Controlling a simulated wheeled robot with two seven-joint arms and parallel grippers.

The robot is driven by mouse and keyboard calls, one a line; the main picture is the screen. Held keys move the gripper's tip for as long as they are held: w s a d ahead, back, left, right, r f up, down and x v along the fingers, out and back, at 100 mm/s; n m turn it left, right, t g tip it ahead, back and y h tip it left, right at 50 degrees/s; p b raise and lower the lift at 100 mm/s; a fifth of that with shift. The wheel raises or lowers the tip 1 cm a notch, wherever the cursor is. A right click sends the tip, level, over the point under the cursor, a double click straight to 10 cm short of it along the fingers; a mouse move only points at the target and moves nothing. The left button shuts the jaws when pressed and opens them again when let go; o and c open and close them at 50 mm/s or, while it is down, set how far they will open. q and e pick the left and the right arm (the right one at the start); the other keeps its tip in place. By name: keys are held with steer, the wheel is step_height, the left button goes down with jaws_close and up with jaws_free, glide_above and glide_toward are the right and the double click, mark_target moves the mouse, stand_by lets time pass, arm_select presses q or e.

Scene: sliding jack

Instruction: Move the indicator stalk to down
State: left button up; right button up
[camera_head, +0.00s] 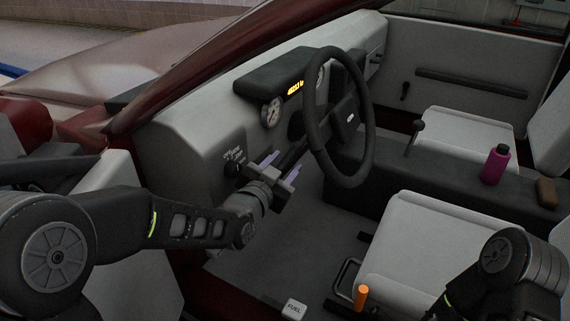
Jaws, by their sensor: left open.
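The black steering wheel (363,116) stands upright at the centre of the dashboard. The dark indicator stalk (297,154) sticks out to the left of the steering column, low behind the wheel. My left gripper (281,165) is open at the stalk's outer end, with its two purple-tipped fingers apart. The stalk's end lies near the gap between the fingers; whether they touch it I cannot tell. Part of my right arm shows at the lower right, but its gripper is out of view.
A black knob (232,169) sits on the dashboard left of my left gripper. Round gauges (271,113) are behind the wheel. A gear lever (416,130), a magenta bottle (495,165) and a brown block (547,193) are on the right. An orange-handled lever (361,297) stands by the near seat.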

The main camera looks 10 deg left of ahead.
arm_select(q)
steer(key=v, duration=0.7)
steer(key=shift+s+p, duration=0.2)
steer(key=shift+p, duration=0.2)
steer(key=shift+c, duration=0.5)
